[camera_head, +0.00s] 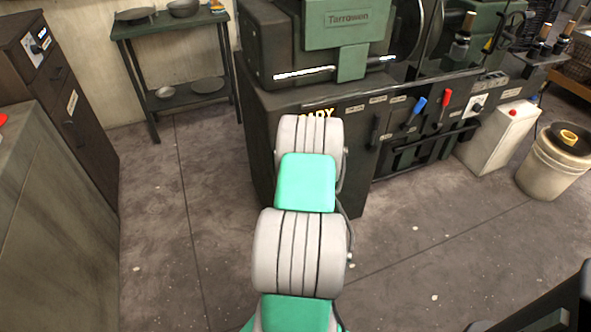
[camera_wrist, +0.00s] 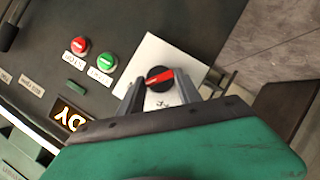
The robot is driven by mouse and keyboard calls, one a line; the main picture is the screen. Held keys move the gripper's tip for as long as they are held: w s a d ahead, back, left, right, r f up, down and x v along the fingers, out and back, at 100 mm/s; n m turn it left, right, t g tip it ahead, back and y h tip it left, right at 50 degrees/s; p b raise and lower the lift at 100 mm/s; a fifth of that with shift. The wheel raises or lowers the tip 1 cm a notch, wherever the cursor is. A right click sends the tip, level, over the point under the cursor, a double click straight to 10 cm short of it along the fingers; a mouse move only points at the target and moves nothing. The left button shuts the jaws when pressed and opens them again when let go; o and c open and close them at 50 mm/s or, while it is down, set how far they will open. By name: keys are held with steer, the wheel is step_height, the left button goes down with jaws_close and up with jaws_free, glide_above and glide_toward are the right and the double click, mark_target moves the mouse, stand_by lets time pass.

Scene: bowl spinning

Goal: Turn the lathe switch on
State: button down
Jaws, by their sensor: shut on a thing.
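The lathe switch (camera_wrist: 157,74) is a round black knob with a red pointer bar, on a white plate (camera_wrist: 150,51), in the wrist view. The red bar lies slightly tilted, its right end higher. My gripper (camera_wrist: 161,86) has one dark finger on each side of the knob and is shut on it. The lower part of the plate and its marking are partly hidden by my gripper. In the head view my own arm hides this knob and my gripper. The dark green lathe (camera_head: 345,35) fills the top of that view.
A red button (camera_wrist: 79,44) and a green button (camera_wrist: 106,62) sit left of the switch, above a lit orange display (camera_wrist: 73,116). In the head view, blue (camera_head: 416,108) and red (camera_head: 443,105) levers are on the lathe front. A bucket (camera_head: 548,178) stands right. Floor left is clear.

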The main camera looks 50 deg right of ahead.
steer(key=shift+d+r+m+y+b, duration=0.2)
steer(key=shift+d+m+y+b, duration=0.1)
steer(key=shift+m, duration=0.2)
steer(key=shift+t, duration=0.3)
steer(key=c, duration=1.1)
jaws_free()
steer(key=shift+s, duration=0.1)
steer(key=shift+o, duration=1.1)
steer(key=shift+a+f, duration=0.1)
steer(key=v, duration=0.7)
steer(key=shift+s+a+r+p, duration=0.2)
steer(key=shift+a+r+p, duration=0.05)
steer(key=shift+p, duration=0.1)
